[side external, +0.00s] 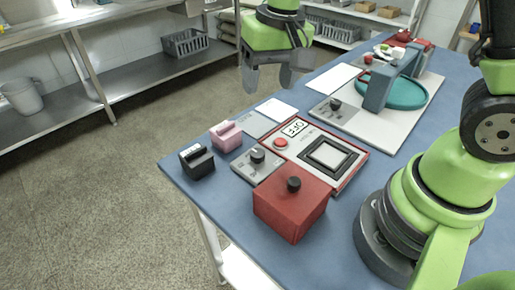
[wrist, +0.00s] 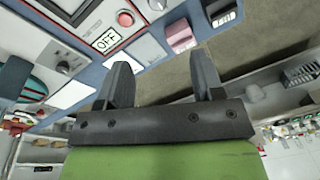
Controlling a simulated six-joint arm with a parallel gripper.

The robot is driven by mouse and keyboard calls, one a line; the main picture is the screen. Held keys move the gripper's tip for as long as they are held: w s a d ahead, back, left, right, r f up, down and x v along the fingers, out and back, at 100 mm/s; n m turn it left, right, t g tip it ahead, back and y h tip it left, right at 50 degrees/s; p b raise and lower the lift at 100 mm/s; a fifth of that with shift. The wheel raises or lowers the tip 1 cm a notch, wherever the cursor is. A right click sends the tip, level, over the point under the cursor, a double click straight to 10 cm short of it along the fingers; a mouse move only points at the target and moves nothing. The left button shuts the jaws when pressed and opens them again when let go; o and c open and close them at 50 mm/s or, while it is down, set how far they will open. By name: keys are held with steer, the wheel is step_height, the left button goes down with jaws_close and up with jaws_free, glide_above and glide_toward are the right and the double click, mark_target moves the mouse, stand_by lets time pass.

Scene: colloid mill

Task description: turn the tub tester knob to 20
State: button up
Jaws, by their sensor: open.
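A black knob (side external: 335,104) sits on a grey dial plate beside a teal tub (side external: 405,92) under a blue-grey bridge frame. Another black knob (side external: 257,155) sits on a grey dial plate beside a panel with an OFF display (side external: 294,127) and a red button (side external: 280,143). My gripper (side external: 270,80) is open and empty, raised beyond the table's far left edge, apart from both knobs. In the wrist view its fingers (wrist: 162,75) are spread, with the OFF display (wrist: 106,40) beyond.
A red box (side external: 290,210) with a black knob on top stands at the near table corner. A black block (side external: 197,161) and a pink block (side external: 226,136) lie at the left edge. A white sheet (side external: 333,78) lies flat near the dial plate by the tub.

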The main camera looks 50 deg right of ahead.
steer(key=g, duration=0.2)
glide_toward(258, 152)
steer(key=shift+h, duration=0.3)
steer(key=f, duration=0.9)
steer(key=shift+s+a+f, duration=0.15)
steer(key=shift+a, duration=0.15)
steer(key=c, duration=0.9)
